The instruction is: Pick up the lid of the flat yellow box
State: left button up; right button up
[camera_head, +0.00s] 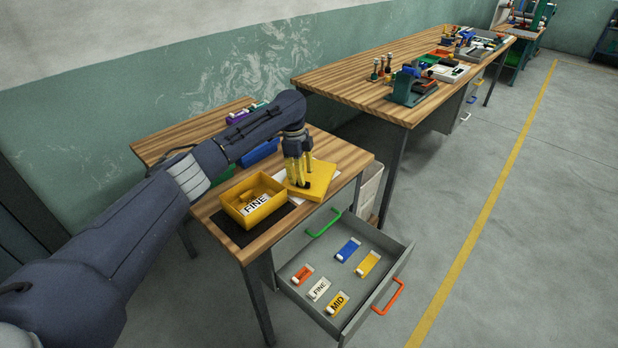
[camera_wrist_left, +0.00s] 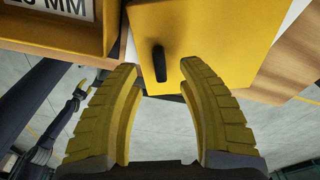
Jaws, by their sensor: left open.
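The flat yellow lid (camera_head: 322,174) lies on the small wooden table, partly over a white sheet. Its black handle (camera_wrist_left: 160,63) stands out in the left wrist view. The open yellow box (camera_head: 238,209) with a FINE label sits just left of the lid, and its edge shows in the left wrist view (camera_wrist_left: 107,28). My left gripper (camera_head: 301,184) points down over the lid. In the wrist view the open fingers (camera_wrist_left: 158,72) sit on either side of the handle's line, holding nothing. I cannot tell whether the fingertips touch the lid.
A dark mat (camera_head: 228,229) lies under the yellow box. An open drawer (camera_head: 403,245) with several labelled pieces juts out below the table front. A longer bench (camera_head: 340,82) stands behind.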

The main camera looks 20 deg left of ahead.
pick_arm(q)
jog(key=shift+d+f, duration=0.15)
jog(key=shift+f, duration=0.7)
jog(key=shift+d+f, duration=0.1)
jog(key=shift+f, duration=0.7)
jog(key=shift+c, duration=0.2)
grip_shut()
